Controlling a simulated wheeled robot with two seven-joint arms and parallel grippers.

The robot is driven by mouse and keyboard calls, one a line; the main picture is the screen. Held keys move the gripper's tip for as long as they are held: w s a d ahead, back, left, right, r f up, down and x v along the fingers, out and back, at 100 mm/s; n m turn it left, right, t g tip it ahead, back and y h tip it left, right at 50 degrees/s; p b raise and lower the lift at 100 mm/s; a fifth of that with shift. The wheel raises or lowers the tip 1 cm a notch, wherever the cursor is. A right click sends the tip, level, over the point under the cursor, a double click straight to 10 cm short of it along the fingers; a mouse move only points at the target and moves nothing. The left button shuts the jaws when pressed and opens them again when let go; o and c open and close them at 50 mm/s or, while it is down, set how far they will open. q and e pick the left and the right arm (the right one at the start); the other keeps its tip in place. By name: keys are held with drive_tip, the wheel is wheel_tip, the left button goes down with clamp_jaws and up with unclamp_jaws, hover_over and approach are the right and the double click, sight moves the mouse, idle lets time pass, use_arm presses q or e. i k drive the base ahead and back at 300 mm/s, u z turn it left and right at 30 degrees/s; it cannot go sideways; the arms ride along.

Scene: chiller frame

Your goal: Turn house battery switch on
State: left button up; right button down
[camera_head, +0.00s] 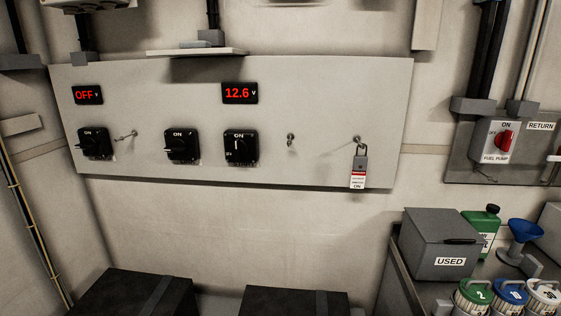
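A pale panel (340,100) on the wall carries three black rotary switches marked ON at the top. The left switch (95,144) and the middle switch (183,146) appear to have their handles turned sideways to the left. The right switch (241,147) appears to have its handle upright, towards ON. I cannot read which one is the house battery switch. The left red display (87,95) reads OFF, and the right red display (240,93) reads 12.6 V. Neither of my grippers is in view.
A grey padlock (361,161) with a red and white tag hangs from the panel's right side. A fuel pump switch (500,142) is at right. A grey USED box (438,242), green bottle and capped containers stand below it. Two black boxes (135,293) (292,302) sit below the panel.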

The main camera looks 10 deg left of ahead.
sight(89, 143)
drive_tip(key=u, duration=1.2)
drive_tip(key=i, duration=0.75)
drive_tip(key=z, duration=0.5)
